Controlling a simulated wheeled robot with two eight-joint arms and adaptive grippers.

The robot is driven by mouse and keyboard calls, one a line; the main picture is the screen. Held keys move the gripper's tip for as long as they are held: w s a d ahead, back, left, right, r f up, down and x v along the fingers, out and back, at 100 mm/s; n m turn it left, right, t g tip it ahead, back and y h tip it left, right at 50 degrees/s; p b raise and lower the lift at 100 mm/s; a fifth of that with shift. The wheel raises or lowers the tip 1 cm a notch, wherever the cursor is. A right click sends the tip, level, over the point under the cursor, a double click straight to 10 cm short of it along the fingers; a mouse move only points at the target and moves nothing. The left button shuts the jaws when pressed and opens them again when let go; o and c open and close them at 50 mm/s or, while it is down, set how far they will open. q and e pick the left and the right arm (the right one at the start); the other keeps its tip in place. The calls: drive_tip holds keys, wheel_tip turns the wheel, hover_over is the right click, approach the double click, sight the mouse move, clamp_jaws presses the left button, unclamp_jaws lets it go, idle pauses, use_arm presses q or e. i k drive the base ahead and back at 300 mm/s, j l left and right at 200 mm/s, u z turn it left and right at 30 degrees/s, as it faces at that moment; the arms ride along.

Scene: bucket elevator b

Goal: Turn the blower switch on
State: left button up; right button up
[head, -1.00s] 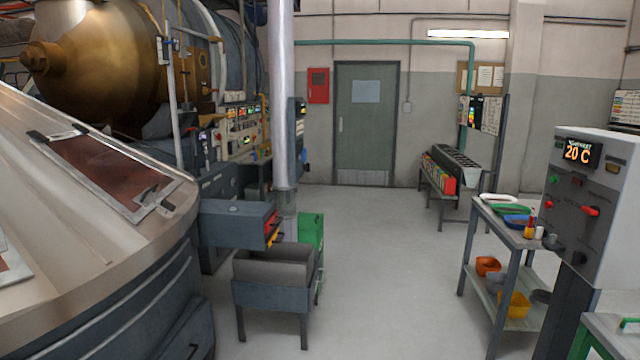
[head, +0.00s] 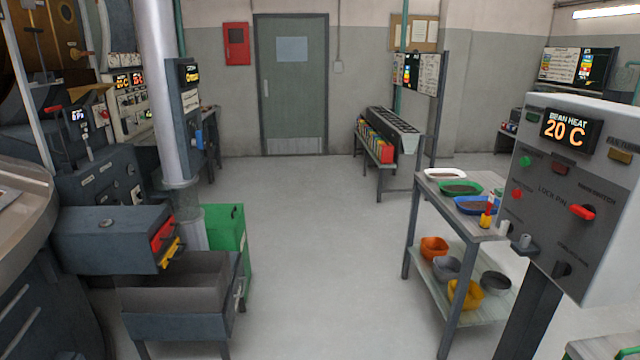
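No label that I can read clearly marks the blower switch. A grey control box (head: 585,200) stands at the right on a dark post. It has a display (head: 567,131) reading "BEAN HEAT 20 C", a red handle switch (head: 582,212), a green button (head: 526,161), a red button (head: 517,194) and a dark knob (head: 562,269). At the left, a dark machine cabinet (head: 95,190) carries a red-tipped lever (head: 53,108) and small displays. A dark panel on a post (head: 190,110) has a yellow-lit display and a blue part. Neither of my grippers is in view.
A two-shelf table (head: 433,212) with trays and bowls stands left of the control box. A grey drawer unit (head: 110,240), an open bin (head: 175,285) and a green box (head: 228,240) stand at the left. The floor (head: 320,250) between is clear up to the door (head: 292,90).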

sight(208, 153)
drive_tip(key=i, duration=1.15)
drive_tip(key=i+l+u, duration=0.1)
drive_tip(key=i, duration=1.05)
